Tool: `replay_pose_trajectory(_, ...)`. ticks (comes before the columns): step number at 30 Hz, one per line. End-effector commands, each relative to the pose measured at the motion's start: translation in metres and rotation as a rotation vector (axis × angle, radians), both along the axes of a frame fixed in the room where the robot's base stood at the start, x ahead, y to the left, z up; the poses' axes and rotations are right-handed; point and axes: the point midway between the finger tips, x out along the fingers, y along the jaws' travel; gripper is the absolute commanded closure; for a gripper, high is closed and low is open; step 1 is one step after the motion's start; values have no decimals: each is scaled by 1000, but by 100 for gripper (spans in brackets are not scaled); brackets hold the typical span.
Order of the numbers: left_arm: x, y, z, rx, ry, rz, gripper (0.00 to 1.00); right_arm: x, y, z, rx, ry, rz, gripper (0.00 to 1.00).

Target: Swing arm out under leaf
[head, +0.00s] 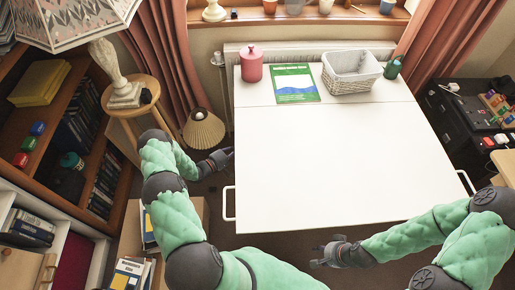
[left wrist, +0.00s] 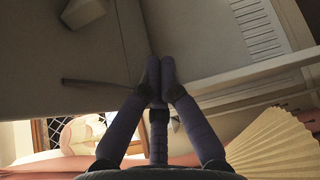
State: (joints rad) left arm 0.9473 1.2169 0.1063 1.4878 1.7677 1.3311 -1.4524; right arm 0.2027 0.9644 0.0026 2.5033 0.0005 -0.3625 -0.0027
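The table's white leaf (head: 330,160) lies level in the head view, in front of the narrower back top (head: 255,97). My left gripper (head: 226,156) is at the leaf's left edge, its tips close to that edge. In the left wrist view, the left gripper (left wrist: 160,68) has its fingertips close together, with pale panels behind them. A thin dark bar (left wrist: 95,83) runs from the left towards the fingers. I cannot tell whether it is the swing arm or whether it touches them. My right gripper (head: 322,254) is open and empty below the leaf's front edge.
A pleated lamp (head: 203,130) stands left of the table. White loop handles (head: 228,204) stick out at the leaf's sides. The leaf is bare.

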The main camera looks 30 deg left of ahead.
Motion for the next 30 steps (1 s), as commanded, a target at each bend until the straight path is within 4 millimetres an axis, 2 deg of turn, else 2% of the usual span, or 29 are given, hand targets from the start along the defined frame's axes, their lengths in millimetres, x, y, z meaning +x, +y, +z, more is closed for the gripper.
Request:
replay_pose_trajectory(1,5,2,-5,3,0,-14,100,0,0,-11,0,0,0,60)
replay_pose_trajectory(3,8,3,-3,3,3,-27,100,0,0,-16,0,0,0,60)
replay_pose_trajectory(11,22,0,1,4,4,-40,100,0,0,-22,0,-1,0,60)
replay_pose_trajectory(26,103,-38,-5,5,3,-41,100,0,0,-56,0,-1,0,60)
replay_pose_trajectory(30,91,-49,-1,1,7,-37,100,0,0,-58,0,-1,0,60)
